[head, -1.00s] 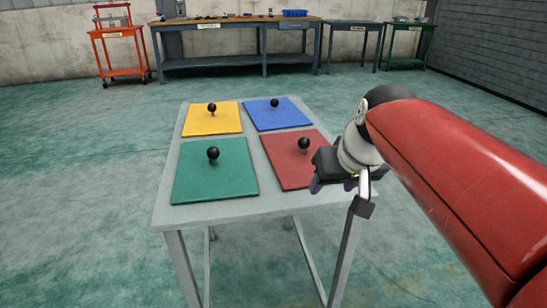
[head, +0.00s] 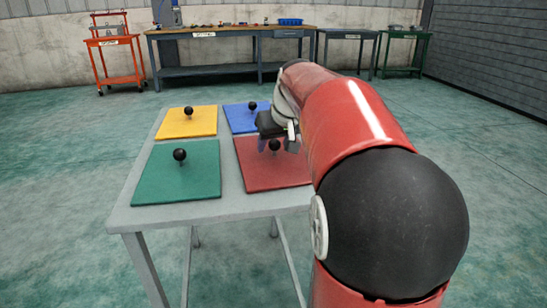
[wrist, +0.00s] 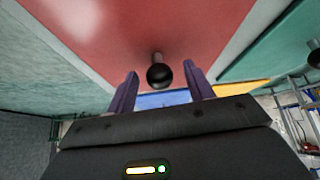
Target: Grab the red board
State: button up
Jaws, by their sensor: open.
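The red board (head: 262,176) lies flat on the grey table, at its near right corner, with a black ball knob (head: 275,145) standing on it. My gripper (head: 275,146) is over the red board, at the knob. In the wrist view the red board (wrist: 150,35) fills the upper middle, and its black knob (wrist: 159,76) shows between the two purple fingers of my gripper (wrist: 158,88). The fingers are open, with a gap on each side of the knob. My arm hides the right part of the board in the head view.
The green board (head: 178,175) lies left of the red one, the yellow board (head: 188,124) at the far left and the blue board (head: 238,119) at the far right, each with a knob. The grey table (head: 228,206) has narrow bare strips between boards. Workbenches (head: 225,65) stand by the wall.

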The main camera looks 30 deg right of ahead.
jog(key=shift+w+f, duration=0.3)
jog(key=shift+f, duration=0.15)
grip_shut()
jog(key=shift+r, duration=0.15)
